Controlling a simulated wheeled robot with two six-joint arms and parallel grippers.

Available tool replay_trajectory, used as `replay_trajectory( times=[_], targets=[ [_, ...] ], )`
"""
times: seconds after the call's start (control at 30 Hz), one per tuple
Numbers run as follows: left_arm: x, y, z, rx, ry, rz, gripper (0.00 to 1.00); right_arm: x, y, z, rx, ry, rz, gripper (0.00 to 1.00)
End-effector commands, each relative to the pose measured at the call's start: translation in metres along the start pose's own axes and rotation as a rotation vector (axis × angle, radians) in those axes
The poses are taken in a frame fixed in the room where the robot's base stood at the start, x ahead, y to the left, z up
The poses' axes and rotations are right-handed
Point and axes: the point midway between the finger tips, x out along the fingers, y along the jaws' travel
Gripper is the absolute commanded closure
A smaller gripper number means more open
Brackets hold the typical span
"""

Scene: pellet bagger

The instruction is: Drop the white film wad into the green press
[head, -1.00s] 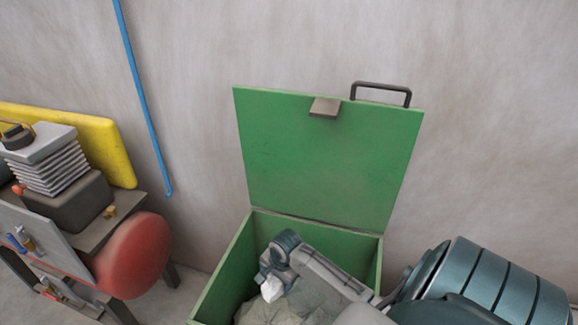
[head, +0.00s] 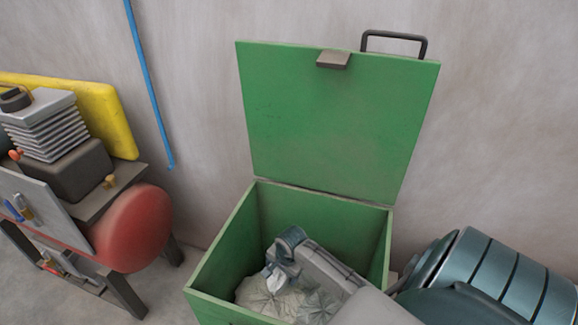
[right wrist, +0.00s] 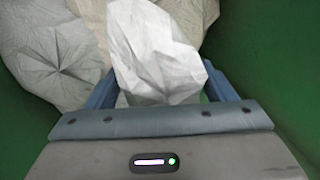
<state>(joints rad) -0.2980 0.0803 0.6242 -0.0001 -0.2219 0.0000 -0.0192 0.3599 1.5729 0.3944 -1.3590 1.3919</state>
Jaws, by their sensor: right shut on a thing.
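The green press (head: 322,205) stands open against the wall, its lid raised. Crumpled pale film (head: 262,297) lies inside it. My right arm reaches in over the rim. My right gripper (head: 275,275) is inside the press, low over the heap. In the right wrist view my right gripper (right wrist: 160,95) is shut on the white film wad (right wrist: 155,55), which sits between the blue fingers. The wad is small and partly hidden in the head view. My left gripper is not in view.
The raised lid (head: 335,120) has a dark handle on top. A red tank (head: 132,230) on a dark stand and a yellow slab (head: 115,120) are at the left. Blue pipe (head: 150,90) runs down the wall. Green walls close in around my right gripper.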

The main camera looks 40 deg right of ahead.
Motion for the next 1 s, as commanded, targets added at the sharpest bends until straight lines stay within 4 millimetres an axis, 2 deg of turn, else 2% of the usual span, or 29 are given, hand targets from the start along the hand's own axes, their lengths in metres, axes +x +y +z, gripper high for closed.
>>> replay_trajectory(
  times=[0.1,0.27,0.5,1.0],
  targets=[
    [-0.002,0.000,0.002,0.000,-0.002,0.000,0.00,0.018,0.004,0.000,0.000,0.000,0.002,0.46],
    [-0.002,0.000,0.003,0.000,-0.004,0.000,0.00,0.032,0.006,0.000,0.001,0.000,0.001,0.46],
    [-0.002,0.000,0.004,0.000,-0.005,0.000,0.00,0.064,0.012,0.000,0.001,0.000,0.000,0.46],
    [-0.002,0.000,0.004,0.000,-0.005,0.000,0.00,0.072,0.014,0.000,-0.001,0.000,0.000,0.46]
  ],
)
